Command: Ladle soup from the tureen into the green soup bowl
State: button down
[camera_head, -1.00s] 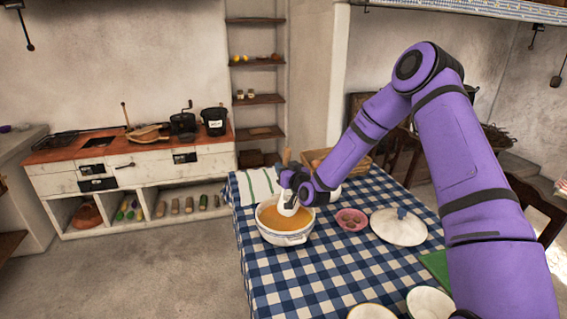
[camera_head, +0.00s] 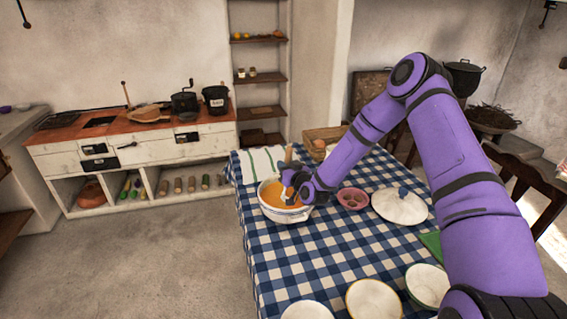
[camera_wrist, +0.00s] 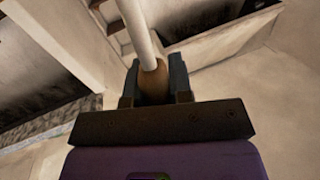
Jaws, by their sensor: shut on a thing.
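The white tureen (camera_head: 276,214) stands on the checked table and holds orange soup (camera_head: 270,191). My gripper (camera_head: 291,184) is at the tureen's right side, low over the soup. It is shut on a ladle; the wrist view shows the ladle's brown grip (camera_wrist: 154,88) between the two fingers, with a pale shaft running up from it. The ladle's bowl is hidden in the head view. A pale bowl with what looks like a greenish rim (camera_head: 428,286) stands at the near right of the table, apart from the tureen, and looks empty.
A bowl with a yellowish rim (camera_head: 373,300) and another pale bowl (camera_head: 307,311) stand at the near edge. A pink bowl (camera_head: 352,199) and the white lid (camera_head: 400,206) lie right of the tureen. A striped cloth (camera_head: 262,163) lies behind it. The table's middle is clear.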

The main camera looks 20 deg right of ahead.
jog(key=shift+d+r, duration=0.3)
jog(key=shift+r, duration=0.65)
jog(key=shift+a+r, duration=0.15)
jog(key=shift+r, duration=0.1)
jog(key=shift+s+a+n, duration=1.1)
jog(key=shift+a+n, duration=1.8)
jog(key=shift+a, duration=1.3)
notch_tip(320, 180, up, 9)
jog(key=shift+f, duration=0.15)
